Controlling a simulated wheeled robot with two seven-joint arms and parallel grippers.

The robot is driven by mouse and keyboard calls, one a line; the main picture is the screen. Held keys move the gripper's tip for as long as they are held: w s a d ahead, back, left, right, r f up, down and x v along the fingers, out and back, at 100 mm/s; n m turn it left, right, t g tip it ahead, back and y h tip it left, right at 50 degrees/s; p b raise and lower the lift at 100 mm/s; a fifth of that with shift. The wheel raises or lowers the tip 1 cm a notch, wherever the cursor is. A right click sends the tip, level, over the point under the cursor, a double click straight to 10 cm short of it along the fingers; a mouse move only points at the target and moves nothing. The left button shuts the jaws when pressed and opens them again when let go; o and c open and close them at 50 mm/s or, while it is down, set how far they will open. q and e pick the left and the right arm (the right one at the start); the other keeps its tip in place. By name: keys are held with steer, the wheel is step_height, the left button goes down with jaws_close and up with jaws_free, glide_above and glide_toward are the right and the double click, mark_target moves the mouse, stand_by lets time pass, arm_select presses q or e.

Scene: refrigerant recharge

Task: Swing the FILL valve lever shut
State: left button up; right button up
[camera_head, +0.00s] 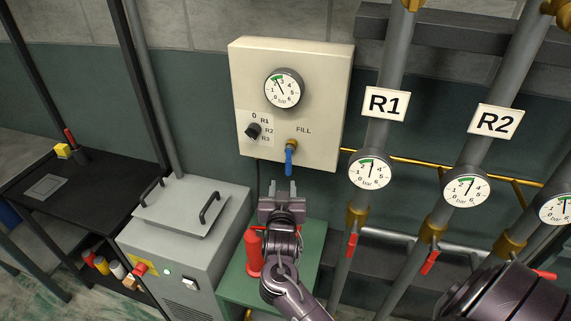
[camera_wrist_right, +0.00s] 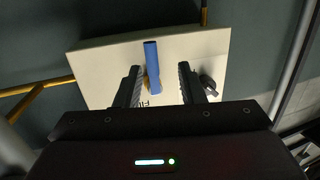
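The FILL valve is a small brass fitting (camera_head: 291,146) on the lower right of a cream panel box (camera_head: 325,100). Its blue lever (camera_head: 289,162) points down in the head view. My right gripper (camera_head: 283,187) is just below the lever's lower end, fingers pointing up toward the box. In the right wrist view the blue lever (camera_wrist_right: 152,68) shows beyond and between the two fingers (camera_wrist_right: 160,85), nearer the left one. The fingers are apart with nothing between them that I can see gripped. Contact with the lever cannot be told. My left gripper is not in view.
The box carries a gauge (camera_head: 282,88) and a black selector knob (camera_head: 253,131). A red cylinder (camera_head: 253,252) stands on a green stand (camera_head: 313,240) beside my right arm. Pipes with the R1 sign (camera_head: 385,104), R2 sign (camera_head: 495,121) and red levers stand at right.

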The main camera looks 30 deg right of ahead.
mark_target(288, 167)
steer(key=shift+m+h, duration=0.3)
steer(key=shift+h, duration=0.4)
steer(key=x, duration=0.3)
steer(key=r+p+x, duration=0.1)
steer(key=x, duration=0.1)
steer(key=p+x, duration=0.1)
steer(key=x, duration=0.2)
steer(key=shift+d+r, duration=0.25)
steer(key=shift+d, duration=0.25)
steer(key=shift+c, duration=0.4)
jaws_close()
